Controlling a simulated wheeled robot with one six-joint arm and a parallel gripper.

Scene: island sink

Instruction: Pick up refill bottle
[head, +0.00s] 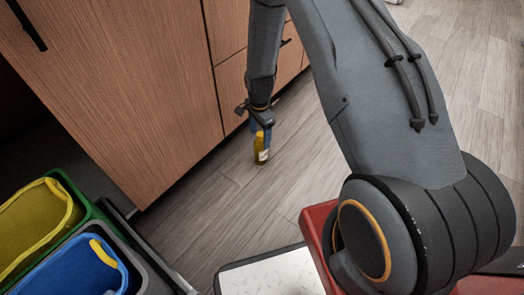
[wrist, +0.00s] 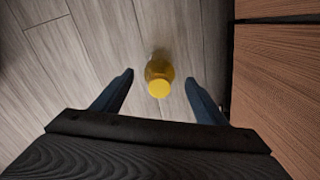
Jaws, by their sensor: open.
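The refill bottle (head: 262,154) is yellow with a pale label and stands upright on the wood floor, close to the cabinet front. In the wrist view the bottle (wrist: 159,78) shows from above, its round yellow cap toward me. My gripper (head: 260,125) is directly above the bottle in the head view, pointing down, and overlaps its upper part. In the wrist view the open fingers of my gripper (wrist: 159,88) lie to the left and right of the bottle, with visible room on both sides. Whether the fingertips are down at bottle height is hard to tell.
The wooden cabinet (head: 130,85) rises left of the bottle; its face (wrist: 278,65) is just beyond the right finger in the wrist view. A yellow-lined bin (head: 38,222) and a blue-lined bin (head: 85,268) stand at lower left.

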